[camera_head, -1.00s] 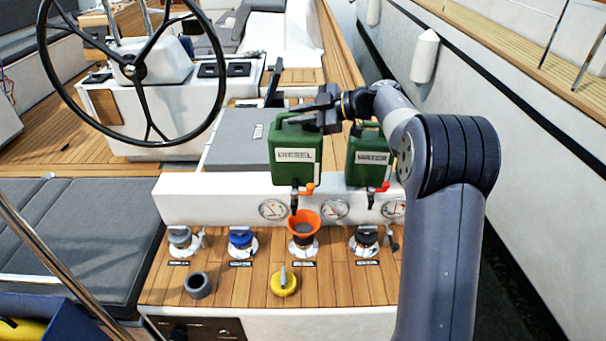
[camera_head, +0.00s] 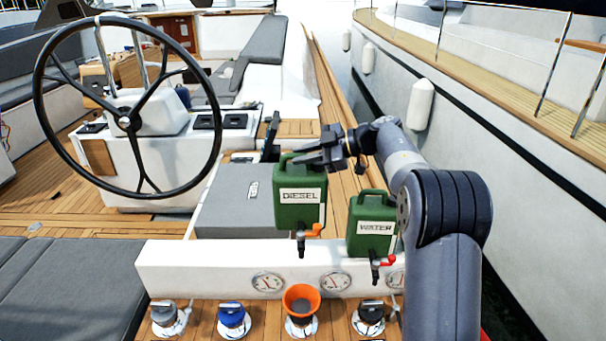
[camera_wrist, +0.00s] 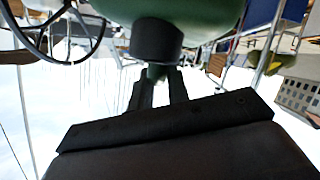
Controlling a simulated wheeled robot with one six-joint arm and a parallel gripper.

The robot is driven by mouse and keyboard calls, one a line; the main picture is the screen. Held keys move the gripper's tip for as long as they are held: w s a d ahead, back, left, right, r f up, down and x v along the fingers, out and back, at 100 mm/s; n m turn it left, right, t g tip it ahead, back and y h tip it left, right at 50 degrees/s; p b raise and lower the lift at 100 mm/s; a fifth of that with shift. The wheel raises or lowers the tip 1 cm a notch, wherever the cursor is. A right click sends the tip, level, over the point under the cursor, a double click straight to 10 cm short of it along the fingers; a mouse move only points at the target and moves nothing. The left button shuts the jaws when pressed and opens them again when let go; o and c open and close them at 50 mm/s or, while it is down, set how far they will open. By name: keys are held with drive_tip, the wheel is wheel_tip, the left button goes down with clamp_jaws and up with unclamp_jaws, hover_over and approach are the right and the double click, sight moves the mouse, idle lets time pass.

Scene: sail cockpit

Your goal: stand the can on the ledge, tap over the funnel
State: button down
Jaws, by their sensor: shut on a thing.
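The green can labelled DIESEL (camera_head: 300,212) is upright in the head view, with an orange-handled tap (camera_head: 311,232) at its lower front. My gripper (camera_head: 312,158) is shut on its top. The can's green body (camera_wrist: 180,12) also shows at the top of the wrist view, with the fingers close against it. The white ledge (camera_head: 210,268) with gauges lies below the can.
A second green can, labelled WATER (camera_head: 373,227), with a red tap, stands to the right, close to my arm. Capped deck fillers flank the funnel, including a blue one (camera_head: 233,316). The steering wheel (camera_head: 125,115) is at the left. A grey cushion (camera_head: 235,205) lies behind the ledge.

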sight(304, 183)
drive_tip(key=shift+f+p, duration=0.3)
drive_tip(key=shift+f, duration=4.2)
drive_tip(key=c, duration=1.4)
unclamp_jaws()
drive_tip(key=shift+f, duration=0.15)
drive_tip(key=shift+o, duration=0.2)
drive_tip(key=shift+r, duration=0.45)
drive_tip(key=b+v, duration=0.1)
drive_tip(key=v, duration=1.1)
drive_tip(key=shift+r+b, duration=0.15)
drive_tip(key=shift+b, duration=0.2)
